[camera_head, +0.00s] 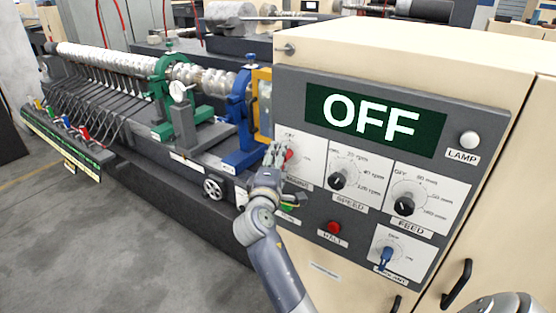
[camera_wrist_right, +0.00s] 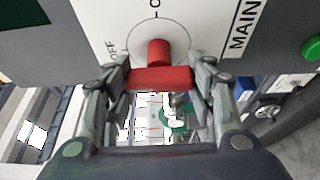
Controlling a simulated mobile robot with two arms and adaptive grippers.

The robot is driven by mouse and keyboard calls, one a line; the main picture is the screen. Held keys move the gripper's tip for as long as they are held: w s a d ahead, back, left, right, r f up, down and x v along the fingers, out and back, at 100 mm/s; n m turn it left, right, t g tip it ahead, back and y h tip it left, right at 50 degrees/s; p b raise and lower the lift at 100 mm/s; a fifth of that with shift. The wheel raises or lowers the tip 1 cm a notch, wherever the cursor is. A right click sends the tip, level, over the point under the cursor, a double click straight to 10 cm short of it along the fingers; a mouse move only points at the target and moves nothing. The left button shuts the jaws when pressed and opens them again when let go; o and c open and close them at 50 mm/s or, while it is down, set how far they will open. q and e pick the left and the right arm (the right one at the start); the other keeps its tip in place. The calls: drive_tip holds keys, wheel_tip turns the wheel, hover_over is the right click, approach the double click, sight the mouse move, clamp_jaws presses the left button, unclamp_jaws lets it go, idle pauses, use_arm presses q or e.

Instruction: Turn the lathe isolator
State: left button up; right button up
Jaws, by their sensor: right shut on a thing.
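The lathe isolator is a red handle (camera_head: 288,155) on a white round dial plate at the left edge of the grey control panel. In the right wrist view the red handle (camera_wrist_right: 160,78) lies crosswise between my fingers, below a dial with an OFF mark and a partly cut-off second mark. The word MAIN stands beside it. My right gripper (camera_wrist_right: 160,80) is shut on the red handle. In the head view my right gripper (camera_head: 277,155) covers part of the dial. My left gripper is not in view.
The panel display (camera_head: 370,117) reads OFF. Speed knob (camera_head: 338,181), feed knob (camera_head: 404,206), red halt button (camera_head: 334,227) and blue switch (camera_head: 386,258) are close by. A green button (camera_wrist_right: 312,47) is near the gripper. The lathe bed with a long shaft (camera_head: 120,62) extends left.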

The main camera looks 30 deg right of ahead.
drive_tip(key=shift+d+r, duration=0.1)
drive_tip(key=shift+r, duration=0.15)
drive_tip(key=o, duration=0.8)
drive_tip(key=shift+o, duration=1.4)
drive_tip(key=shift+f, duration=0.1)
drive_tip(key=shift+d+f, duration=0.1)
drive_tip(key=shift+s+a, duration=0.25)
drive_tip(key=shift+a, duration=0.1)
drive_tip(key=v, duration=0.6)
drive_tip(key=shift+s+a, duration=0.25)
drive_tip(key=shift+s, duration=0.05)
